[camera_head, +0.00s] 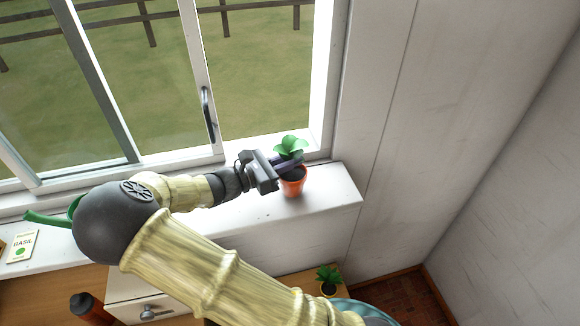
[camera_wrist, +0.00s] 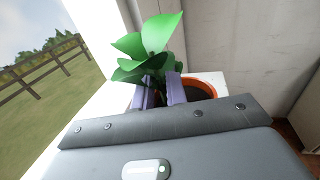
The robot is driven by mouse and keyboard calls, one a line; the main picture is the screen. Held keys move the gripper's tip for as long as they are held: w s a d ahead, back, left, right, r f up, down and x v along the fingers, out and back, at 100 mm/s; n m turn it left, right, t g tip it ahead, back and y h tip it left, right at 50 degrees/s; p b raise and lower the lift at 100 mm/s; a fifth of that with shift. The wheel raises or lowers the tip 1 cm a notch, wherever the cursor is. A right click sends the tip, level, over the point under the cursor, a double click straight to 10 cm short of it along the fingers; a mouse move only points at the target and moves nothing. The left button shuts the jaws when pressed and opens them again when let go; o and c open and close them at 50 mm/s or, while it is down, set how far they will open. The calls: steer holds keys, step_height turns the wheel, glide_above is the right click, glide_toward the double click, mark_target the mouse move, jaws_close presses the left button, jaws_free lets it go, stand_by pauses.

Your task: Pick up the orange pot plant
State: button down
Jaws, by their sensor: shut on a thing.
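The orange pot plant (camera_head: 292,186) stands upright near the right end of the white window sill. It has broad green leaves above an orange pot, and the pot appears to rest on the sill. My gripper (camera_head: 287,164) reaches it from the left, with its fingers at the plant just above the pot's rim. In the wrist view, the orange pot (camera_wrist: 213,84) shows behind the fingers and green leaves rise between them. My gripper (camera_wrist: 163,92) is shut on the plant, around its stem or lower leaves. The exact contact is hidden by the leaves.
The window frame (camera_head: 205,75) stands close behind the sill (camera_head: 330,188). A white wall is to the right. A basil packet (camera_head: 22,246) lies on the left of the sill. A second small plant (camera_head: 328,280) is lower down, below the sill.

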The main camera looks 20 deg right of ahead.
step_height(320, 180, up, 9)
steer(key=shift+s+r+b, duration=0.1)
steer(key=shift+b, duration=0.95)
steer(key=shift+d+f, duration=0.1)
steer(key=shift+f, duration=0.1)
